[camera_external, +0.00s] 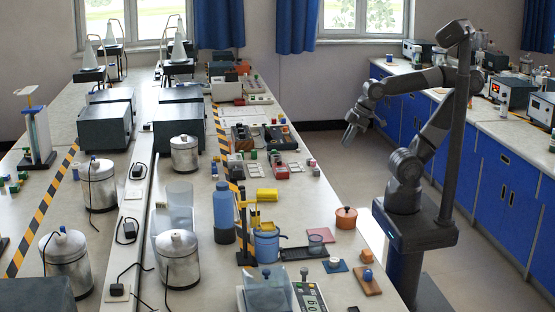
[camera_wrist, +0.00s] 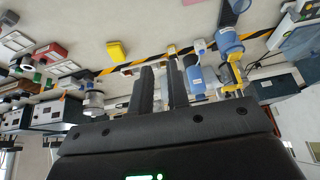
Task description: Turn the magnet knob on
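My gripper (camera_external: 350,136) is raised in the aisle to the right of the long bench, clear of everything. In the wrist view my gripper (camera_wrist: 163,82) has its two dark fingers apart, with nothing between them. I cannot tell which part is the magnet knob. Small devices with knobs or coloured parts (camera_external: 281,137) stand on the bench to the left of my gripper. A white instrument (camera_external: 228,90) stands farther back on the same bench.
The bench holds a blue bottle (camera_external: 224,211), a blue container (camera_external: 266,246), steel canisters (camera_external: 184,153) and a red pot (camera_external: 346,217). A right-hand counter (camera_external: 440,98) carries more instruments. The aisle floor (camera_external: 345,160) between is free.

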